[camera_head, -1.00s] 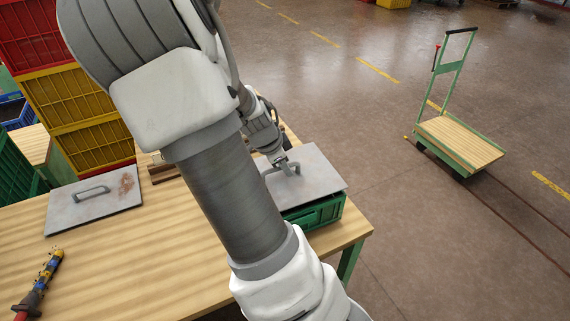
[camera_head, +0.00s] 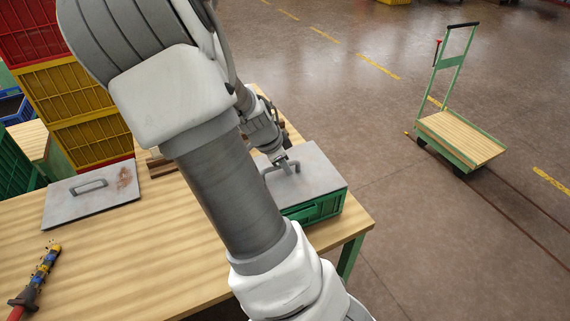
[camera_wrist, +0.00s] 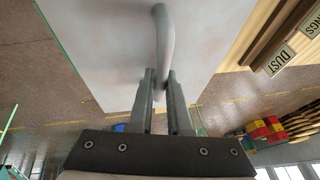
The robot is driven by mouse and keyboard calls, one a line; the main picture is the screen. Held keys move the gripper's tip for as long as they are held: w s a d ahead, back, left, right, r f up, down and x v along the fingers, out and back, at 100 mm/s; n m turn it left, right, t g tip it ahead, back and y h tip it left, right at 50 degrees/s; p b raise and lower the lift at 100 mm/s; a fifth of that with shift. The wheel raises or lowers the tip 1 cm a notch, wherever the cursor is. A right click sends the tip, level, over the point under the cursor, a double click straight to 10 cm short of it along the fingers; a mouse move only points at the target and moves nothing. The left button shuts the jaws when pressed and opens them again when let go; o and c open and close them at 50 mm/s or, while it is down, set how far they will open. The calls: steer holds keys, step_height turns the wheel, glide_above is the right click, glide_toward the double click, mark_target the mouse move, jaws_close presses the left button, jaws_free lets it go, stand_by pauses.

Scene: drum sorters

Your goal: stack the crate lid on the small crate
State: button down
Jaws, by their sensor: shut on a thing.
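The crate lid (camera_head: 318,178) is a flat grey metal plate with a bar handle. It lies over the small green crate (camera_head: 318,209) at the table's right end. In the head view it looks roughly level and lined up with the crate; I cannot tell whether it rests fully on the rim. My gripper (camera_head: 284,166) is shut on the lid's handle. In the wrist view the gripper fingers (camera_wrist: 161,88) close around the handle, with the lid's plate (camera_wrist: 110,50) behind. My arm hides part of the crate's left side.
A second grey lid with a handle (camera_head: 112,203) lies on the wooden table (camera_head: 140,255) at the left. A tool with a red handle (camera_head: 37,282) lies in front of it. Red and yellow crates (camera_head: 75,100) are stacked behind. A cart (camera_head: 460,138) stands on the floor at right.

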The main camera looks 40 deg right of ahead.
steer(key=shift+f, duration=0.4)
stand_by(0.3)
steer(key=c, duration=0.8)
jaws_free()
steer(key=p+v, duration=0.6)
steer(key=v, duration=1.1)
steer(key=shift+s+a+r+p, duration=0.1)
steer(key=shift+r+p, duration=0.1)
steer(key=shift+p, duration=0.15)
steer(key=shift+f, duration=0.1)
